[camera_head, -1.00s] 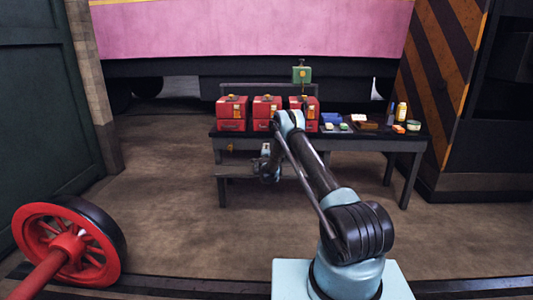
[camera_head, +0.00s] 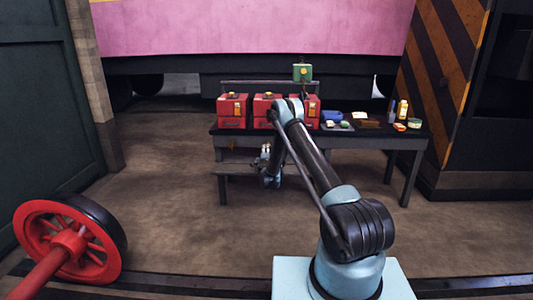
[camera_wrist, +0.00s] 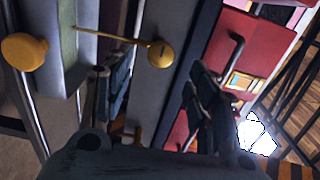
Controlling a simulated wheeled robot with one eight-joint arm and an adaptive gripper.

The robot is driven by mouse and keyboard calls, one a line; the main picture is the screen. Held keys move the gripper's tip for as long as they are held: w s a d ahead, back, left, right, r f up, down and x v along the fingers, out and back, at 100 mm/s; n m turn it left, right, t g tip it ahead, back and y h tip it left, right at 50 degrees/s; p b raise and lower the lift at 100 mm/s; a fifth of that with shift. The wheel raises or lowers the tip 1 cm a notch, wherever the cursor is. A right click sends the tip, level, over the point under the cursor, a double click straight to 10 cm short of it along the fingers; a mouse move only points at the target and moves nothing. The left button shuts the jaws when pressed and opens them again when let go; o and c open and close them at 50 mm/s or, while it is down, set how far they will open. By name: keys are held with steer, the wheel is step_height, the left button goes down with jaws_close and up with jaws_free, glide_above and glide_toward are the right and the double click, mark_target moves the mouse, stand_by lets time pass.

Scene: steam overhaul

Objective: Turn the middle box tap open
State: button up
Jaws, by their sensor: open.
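Three red boxes stand in a row on the bench; the middle box (camera_head: 263,111) has a brass plate on its front. My gripper (camera_head: 265,150) is low in front of the bench, below the middle box. In the wrist view my gripper (camera_wrist: 160,92) is open and empty. A brass tap with a round knob (camera_wrist: 160,53) and a thin rod lies ahead, between the finger lines and apart from them. A second yellow knob (camera_wrist: 26,50) is at the far left. A red box (camera_wrist: 237,45) with a dark handle is at the right. I cannot tell which box each tap serves.
The dark bench (camera_head: 385,140) carries small items and a yellow bottle (camera_head: 402,109) at its right. The floor before the bench is clear.

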steer(key=shift+s, duration=1.95)
